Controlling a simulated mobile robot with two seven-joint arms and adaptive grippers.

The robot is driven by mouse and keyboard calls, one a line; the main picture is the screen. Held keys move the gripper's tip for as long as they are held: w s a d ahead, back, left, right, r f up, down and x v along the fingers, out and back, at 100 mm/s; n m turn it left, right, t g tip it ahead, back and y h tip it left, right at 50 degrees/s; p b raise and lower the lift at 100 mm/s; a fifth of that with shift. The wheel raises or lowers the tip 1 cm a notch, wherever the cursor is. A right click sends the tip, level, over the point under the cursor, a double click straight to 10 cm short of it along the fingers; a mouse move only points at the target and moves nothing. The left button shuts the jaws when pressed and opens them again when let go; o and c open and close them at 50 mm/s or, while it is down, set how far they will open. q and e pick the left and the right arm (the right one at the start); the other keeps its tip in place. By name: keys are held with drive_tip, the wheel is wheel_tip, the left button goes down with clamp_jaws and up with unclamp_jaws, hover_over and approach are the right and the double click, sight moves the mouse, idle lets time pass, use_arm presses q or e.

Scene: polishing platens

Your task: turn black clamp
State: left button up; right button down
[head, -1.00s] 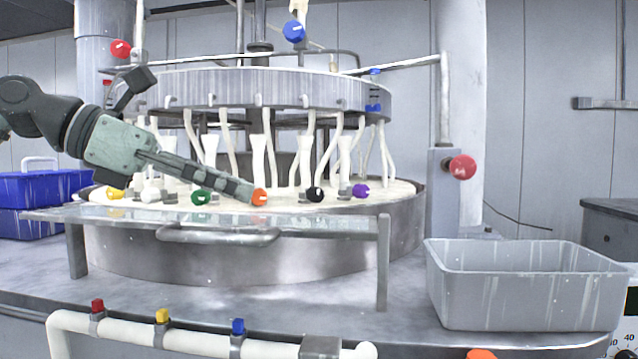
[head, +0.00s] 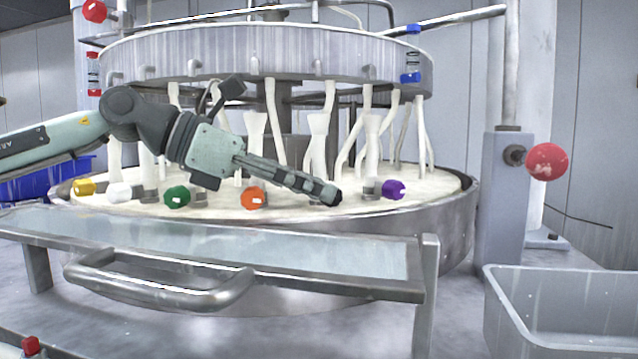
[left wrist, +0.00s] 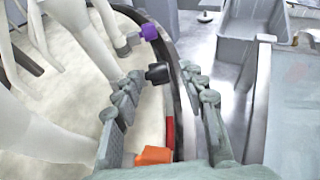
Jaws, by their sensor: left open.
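The black clamp (left wrist: 157,73) shows in the left wrist view, between the tips of my left gripper's open fingers. My left gripper (left wrist: 162,78) has a finger on either side of it; I cannot tell whether either touches it. My right gripper is in neither view.
The orange clamp (head: 253,198) and purple clamp (head: 394,189) flank the fingertips. Green (head: 177,197), white (head: 119,192) and yellow (head: 84,186) clamps sit further left. A glass shelf with a metal handle (head: 165,291) stands in front. A grey bin (head: 560,300) is at right.

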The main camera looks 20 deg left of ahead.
use_arm(q)
drive_tip(key=shift+x, duration=0.8)
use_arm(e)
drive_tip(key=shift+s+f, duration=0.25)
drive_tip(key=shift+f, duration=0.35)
use_arm(q)
clamp_jaws()
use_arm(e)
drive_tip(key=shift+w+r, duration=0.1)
